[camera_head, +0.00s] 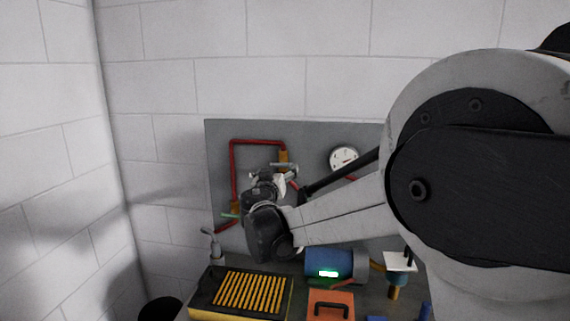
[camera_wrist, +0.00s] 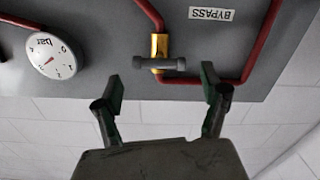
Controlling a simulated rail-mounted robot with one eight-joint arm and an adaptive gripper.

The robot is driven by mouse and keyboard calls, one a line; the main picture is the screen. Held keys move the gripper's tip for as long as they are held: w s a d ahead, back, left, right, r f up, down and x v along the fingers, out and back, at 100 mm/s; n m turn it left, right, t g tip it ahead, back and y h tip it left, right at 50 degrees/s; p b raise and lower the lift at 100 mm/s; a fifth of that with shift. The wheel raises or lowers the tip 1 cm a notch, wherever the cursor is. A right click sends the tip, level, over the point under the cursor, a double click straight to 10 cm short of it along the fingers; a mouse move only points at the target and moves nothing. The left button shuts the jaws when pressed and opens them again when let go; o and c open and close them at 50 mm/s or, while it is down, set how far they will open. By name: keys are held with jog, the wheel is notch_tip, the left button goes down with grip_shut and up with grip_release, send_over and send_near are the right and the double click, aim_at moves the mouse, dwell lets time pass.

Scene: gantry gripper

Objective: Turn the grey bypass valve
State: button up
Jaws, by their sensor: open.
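The bypass valve is a brass body (camera_wrist: 160,46) on a red pipe with a grey bar handle (camera_wrist: 159,64) lying across the picture in the wrist view. A white label reading BYPASS (camera_wrist: 211,14) is beside it, upside down in that view. In the head view the brass body (camera_head: 284,156) shows just above my gripper, which partly covers the handle. My gripper (camera_wrist: 163,76) is open and empty. Its two fingers stand apart, one to each side of the handle in the wrist view. I see no contact; the exact depth gap is unclear.
A pressure gauge (camera_head: 344,159) is right of the valve on the grey panel (camera_head: 218,137). Red pipes (camera_head: 233,170) run around it. Below are a yellow-slatted black box (camera_head: 250,292), a blue cylinder (camera_head: 325,264) and an orange box with a black handle (camera_head: 330,295).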

aim_at(280, 166)
jog(key=w, duration=0.4)
jog(key=w+p, duration=0.1)
jog(key=w, duration=0.1)
jog(key=shift+w+d, duration=0.4)
jog(key=shift+c, duration=0.2)
jog(key=c, duration=0.8)
jog(key=shift+f+n+b, duration=0.15)
jog(key=shift+n+b, duration=0.75)
jog(key=shift+n, duration=0.1)
jog(key=shift+n+b, duration=0.6)
jog(key=shift+n, duration=0.8)
jog(key=o, duration=0.8)
jog(key=shift+o, duration=0.2)
